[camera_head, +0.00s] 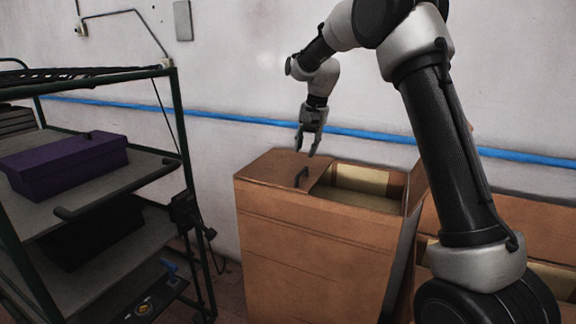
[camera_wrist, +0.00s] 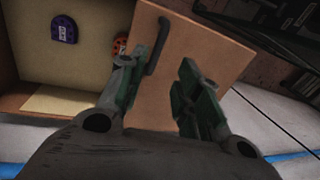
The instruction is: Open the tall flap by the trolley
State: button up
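A tall brown box (camera_head: 300,240) stands by the trolley, against the wall. A brown flap (camera_head: 272,167) lies over the left part of its top, and the right part is open. A dark bar handle (camera_head: 302,178) stands on the flap near the opening. My gripper (camera_head: 306,149) points down above the handle, apart from it. In the wrist view the flap (camera_wrist: 205,45) and its handle (camera_wrist: 158,46) show beyond my gripper (camera_wrist: 159,68), whose fingers are spread with nothing between them. The handle lies nearer the left finger.
The green-framed trolley (camera_head: 184,140) stands left, with a purple box (camera_head: 65,167) on a shelf. Purple (camera_wrist: 64,29) and orange (camera_wrist: 119,46) labelled pieces show inside the tall box. A lower brown box (camera_head: 440,215) stands right. A blue pipe (camera_head: 365,134) runs along the wall.

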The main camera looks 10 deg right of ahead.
aim_at(302, 171)
jog(key=shift+m, duration=0.4)
jog(key=f, duration=0.5)
jog(key=a+f, duration=0.1)
jog(key=f, duration=0.1)
jog(key=shift+w+f, duration=0.25)
jog(key=shift+f, duration=0.15)
grip_shut()
